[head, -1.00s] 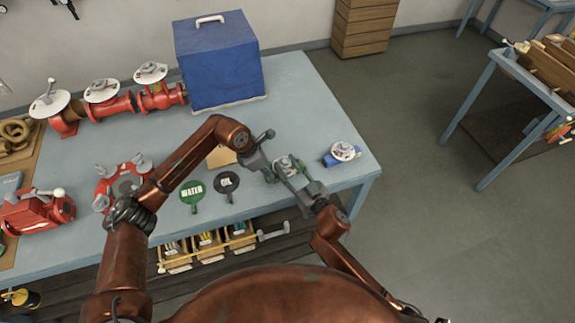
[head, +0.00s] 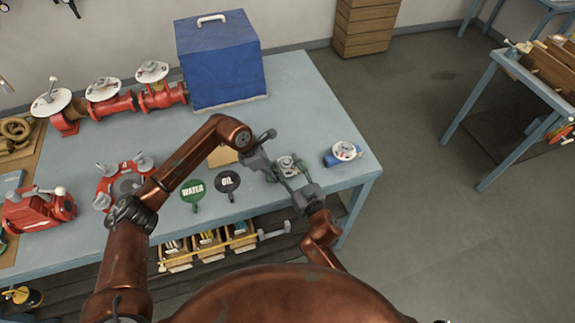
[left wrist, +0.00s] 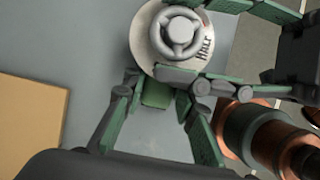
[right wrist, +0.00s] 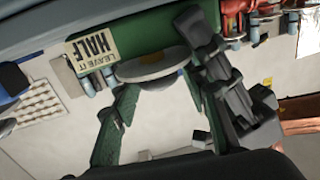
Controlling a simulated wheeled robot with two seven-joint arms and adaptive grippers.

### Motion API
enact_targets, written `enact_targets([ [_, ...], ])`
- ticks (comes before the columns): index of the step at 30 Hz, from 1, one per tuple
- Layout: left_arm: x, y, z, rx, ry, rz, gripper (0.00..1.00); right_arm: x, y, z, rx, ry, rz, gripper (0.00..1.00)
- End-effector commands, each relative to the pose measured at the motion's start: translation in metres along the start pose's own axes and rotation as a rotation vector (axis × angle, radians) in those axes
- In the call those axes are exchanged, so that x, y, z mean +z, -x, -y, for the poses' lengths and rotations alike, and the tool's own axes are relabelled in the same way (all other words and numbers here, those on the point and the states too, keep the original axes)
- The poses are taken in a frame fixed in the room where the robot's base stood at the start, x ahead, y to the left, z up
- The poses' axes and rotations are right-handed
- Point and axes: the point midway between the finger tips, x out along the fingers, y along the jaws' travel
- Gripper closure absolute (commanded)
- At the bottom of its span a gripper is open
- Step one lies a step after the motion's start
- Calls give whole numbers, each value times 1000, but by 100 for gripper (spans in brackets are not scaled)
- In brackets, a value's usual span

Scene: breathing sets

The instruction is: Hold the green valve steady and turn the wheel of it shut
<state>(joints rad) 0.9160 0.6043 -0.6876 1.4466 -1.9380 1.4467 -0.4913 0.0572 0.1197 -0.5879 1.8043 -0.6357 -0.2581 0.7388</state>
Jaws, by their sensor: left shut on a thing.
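The green valve (head: 288,166) is above the table's front right part, between my grippers. In the left wrist view its round pale plate (left wrist: 150,48) reads "HALF" under a grey handwheel (left wrist: 178,33). My left gripper (left wrist: 157,92) is shut on the green body below the plate. My right gripper (right wrist: 160,82) is open, its fingers on either side of the plate; contact with the wheel cannot be told. In the right wrist view a tag (right wrist: 93,52) on the green valve reads "LEAVE IT HALF".
A blue valve (head: 345,152) with a white plate lies close by on the right. The WATER (head: 193,190) and OIL (head: 228,182) paddles lie left of my grippers. A blue box (head: 222,60) and red pipework (head: 120,105) stand behind. The table's middle is fairly clear.

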Motion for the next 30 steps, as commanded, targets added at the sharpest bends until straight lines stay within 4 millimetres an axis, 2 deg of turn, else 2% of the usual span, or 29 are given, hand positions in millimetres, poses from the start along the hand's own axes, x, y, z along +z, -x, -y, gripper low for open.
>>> enact_targets([
  [4,0,0,-1,1,1,1,100,1,0,0,1,0,2,49],
  [17,0,1,-2,4,3,1,100,1,0,0,-28,4,0,49],
  [30,0,1,-2,4,3,1,100,1,-1,-5,-243,10,1,49],
])
